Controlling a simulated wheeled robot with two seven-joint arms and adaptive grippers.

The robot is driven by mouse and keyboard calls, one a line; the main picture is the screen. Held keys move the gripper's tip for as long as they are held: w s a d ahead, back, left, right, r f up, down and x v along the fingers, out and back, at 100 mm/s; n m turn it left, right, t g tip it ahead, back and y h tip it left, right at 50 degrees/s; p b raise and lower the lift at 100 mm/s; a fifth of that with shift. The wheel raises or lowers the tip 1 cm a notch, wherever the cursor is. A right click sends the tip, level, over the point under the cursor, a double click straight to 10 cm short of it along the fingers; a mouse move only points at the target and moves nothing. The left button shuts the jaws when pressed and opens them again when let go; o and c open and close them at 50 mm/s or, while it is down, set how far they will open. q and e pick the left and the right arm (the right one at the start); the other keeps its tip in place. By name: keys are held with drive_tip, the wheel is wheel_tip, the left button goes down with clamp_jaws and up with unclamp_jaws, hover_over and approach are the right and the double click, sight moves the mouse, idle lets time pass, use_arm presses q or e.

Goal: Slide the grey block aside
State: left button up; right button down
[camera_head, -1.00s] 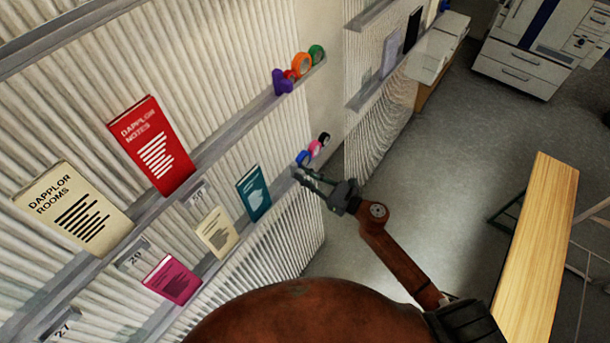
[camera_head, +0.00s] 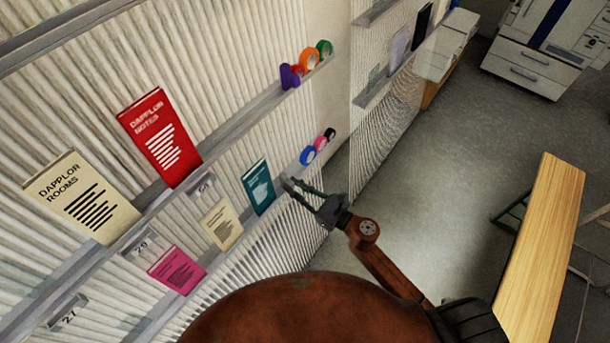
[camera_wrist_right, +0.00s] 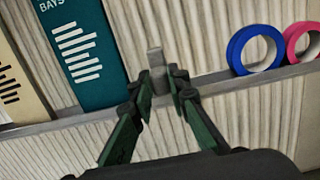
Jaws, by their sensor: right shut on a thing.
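The grey block (camera_wrist_right: 155,58) is small and stands on the narrow wall ledge (camera_wrist_right: 215,81), just right of the teal booklet (camera_wrist_right: 85,45) in the right wrist view. My right gripper (camera_wrist_right: 163,84) is shut on it, with a green-sided finger on either side; its lower part is partly hidden by them. In the head view my right gripper (camera_head: 288,184) reaches to the ledge between the teal booklet (camera_head: 258,187) and the blue tape roll (camera_head: 308,155). The block is too small to make out clearly there. My left gripper is not in view.
Blue (camera_wrist_right: 255,49) and pink (camera_wrist_right: 302,42) tape rolls stand on the ledge to the right, with a gap before them. A cream booklet (camera_head: 221,225) stands left of the teal one. A wooden bench top (camera_head: 541,240) is at the right; the floor between is clear.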

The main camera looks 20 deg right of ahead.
drive_tip(key=shift+s+a+f, duration=0.1)
drive_tip(key=shift+s+a, duration=0.25)
drive_tip(key=shift+a, duration=0.05)
drive_tip(key=c, duration=1.8)
unclamp_jaws()
drive_tip(key=shift+c, duration=0.2)
drive_tip(key=v, duration=1.2)
drive_tip(key=shift+d, duration=0.1)
